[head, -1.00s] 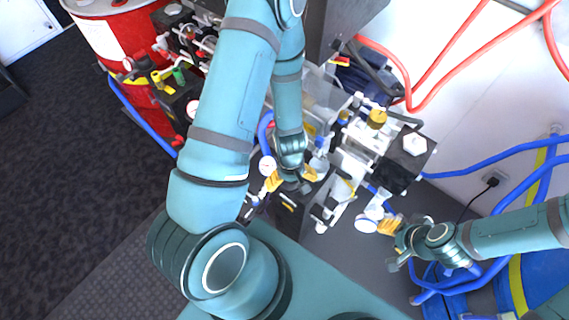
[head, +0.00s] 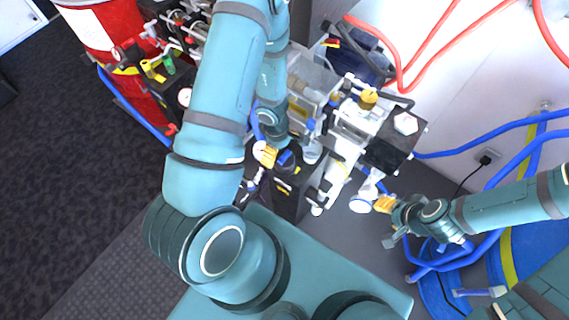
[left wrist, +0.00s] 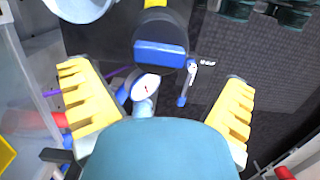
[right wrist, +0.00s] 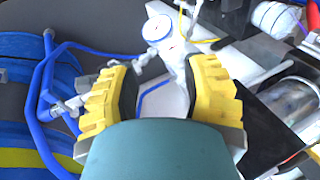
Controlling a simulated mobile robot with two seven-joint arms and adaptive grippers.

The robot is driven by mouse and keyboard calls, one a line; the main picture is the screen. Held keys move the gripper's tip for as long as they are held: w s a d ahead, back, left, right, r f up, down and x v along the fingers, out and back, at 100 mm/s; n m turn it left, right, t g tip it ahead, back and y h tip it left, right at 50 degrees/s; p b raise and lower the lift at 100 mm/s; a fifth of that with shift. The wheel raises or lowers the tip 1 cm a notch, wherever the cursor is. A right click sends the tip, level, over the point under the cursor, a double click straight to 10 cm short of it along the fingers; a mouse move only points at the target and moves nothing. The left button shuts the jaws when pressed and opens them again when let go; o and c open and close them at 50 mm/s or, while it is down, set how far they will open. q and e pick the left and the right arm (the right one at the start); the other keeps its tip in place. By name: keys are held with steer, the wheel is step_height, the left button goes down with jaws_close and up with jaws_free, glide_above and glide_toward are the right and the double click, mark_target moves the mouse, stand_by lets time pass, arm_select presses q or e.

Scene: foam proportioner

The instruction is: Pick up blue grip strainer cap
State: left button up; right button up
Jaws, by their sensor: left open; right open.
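The blue grip strainer cap (head: 286,160) sits on top of a black block in the middle of the head view. In the left wrist view it is a round black cap with a raised blue grip bar (left wrist: 160,55). My left gripper (left wrist: 155,76) is open and empty, with the cap between and beyond its yellow fingers, apart from both. In the head view one yellow left finger shows just left of the cap; my arm hides the rest. My right gripper (right wrist: 160,70) is open, its yellow fingers near a white round-ended fitting (right wrist: 156,28); it also shows at right in the head view (head: 384,204).
A white-faced gauge (left wrist: 146,86) sits close beside the cap. A clear cup (head: 312,152) stands just right of it. Pipework with a brass knob (head: 368,98) lies behind. Blue hoses and a blue drum (right wrist: 40,115) crowd my right gripper. Dark floor is open at left.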

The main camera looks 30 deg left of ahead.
mark_target(285, 161)
arm_select(q)
steer(key=shift+d+f+b, duration=0.15)
steer(key=shift+f+b, duration=0.2)
steer(key=shift+f, duration=0.35)
steer(key=f+b, duration=0.2)
steer(key=d+f+b, duration=0.1)
steer(key=f+b, duration=0.1)
steer(key=shift+w+d+f, duration=0.1)
steer(key=shift+f, duration=0.25)
steer(key=c, duration=1.2)
